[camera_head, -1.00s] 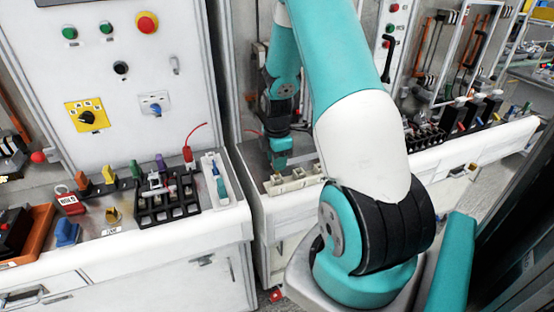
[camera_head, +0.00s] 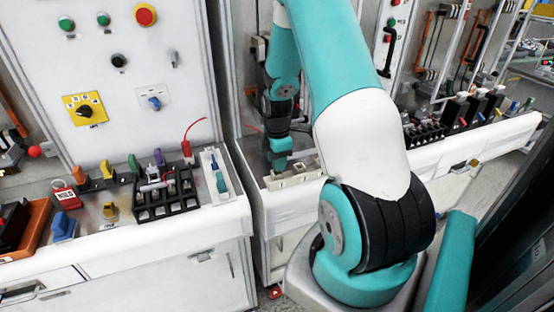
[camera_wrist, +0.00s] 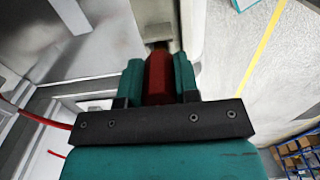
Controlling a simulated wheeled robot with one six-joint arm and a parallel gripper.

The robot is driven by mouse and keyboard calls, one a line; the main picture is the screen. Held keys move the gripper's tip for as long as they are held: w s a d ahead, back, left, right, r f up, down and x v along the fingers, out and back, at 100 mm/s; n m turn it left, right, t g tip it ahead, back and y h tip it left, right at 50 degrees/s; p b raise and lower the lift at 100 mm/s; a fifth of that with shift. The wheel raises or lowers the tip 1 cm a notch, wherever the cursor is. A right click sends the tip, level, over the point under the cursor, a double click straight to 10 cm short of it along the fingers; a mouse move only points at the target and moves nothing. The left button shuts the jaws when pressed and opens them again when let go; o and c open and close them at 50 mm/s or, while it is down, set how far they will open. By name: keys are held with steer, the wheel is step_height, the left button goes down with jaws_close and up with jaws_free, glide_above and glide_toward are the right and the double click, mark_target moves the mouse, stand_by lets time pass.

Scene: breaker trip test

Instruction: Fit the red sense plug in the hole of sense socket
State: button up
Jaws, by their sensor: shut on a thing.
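The red sense plug (camera_wrist: 158,82) is between the two teal fingers of my gripper (camera_wrist: 158,76), which is shut on it in the wrist view. Just beyond the plug's tip is a pale beige block (camera_wrist: 158,32), which looks like the sense socket. I cannot tell whether the tip touches it or enters its hole. In the head view my gripper (camera_head: 281,160) points down at the left end of a beige socket block (camera_head: 294,176) on the middle bench. The held plug is not clearly visible there.
Another red plug (camera_head: 187,151) with a red wire stands on the left bench, by a black slotted rack (camera_head: 166,198) and a white tray (camera_head: 214,176). A grey cabinet panel rises close behind my gripper. More black racks (camera_head: 425,137) stand on the right bench.

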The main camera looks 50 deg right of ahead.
steer(key=shift+f+b, duration=0.6)
steer(key=shift+f, duration=0.35)
steer(key=o, duration=1)
steer(key=shift+r, duration=0.2)
step_height(320, 180, up, 17)
steer(key=b, duration=0.3)
